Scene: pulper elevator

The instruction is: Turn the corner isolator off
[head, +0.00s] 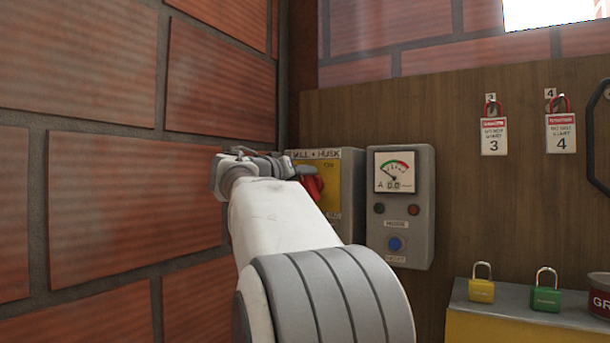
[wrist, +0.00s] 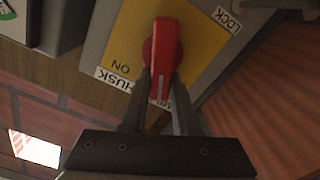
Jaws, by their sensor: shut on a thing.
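The corner isolator is a grey box (head: 351,190) with a yellow plate (wrist: 199,45), fixed in the corner beside the brick wall. Its label, partly hidden, reads "MILL + HUSK". Its red handle (wrist: 166,38) shows partly in the head view (head: 313,186), behind my gripper. My gripper (wrist: 163,82) is shut on the handle, one finger on each side. In the wrist view the handle runs nearly up and down the picture, with "ON" to its left and "LOCK" at upper right. My arm hides the box's lower left in the head view.
A grey meter panel (head: 424,210) with a dial, lamps and a blue button stands just right of the isolator. The brick wall (head: 130,190) is close on the left.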

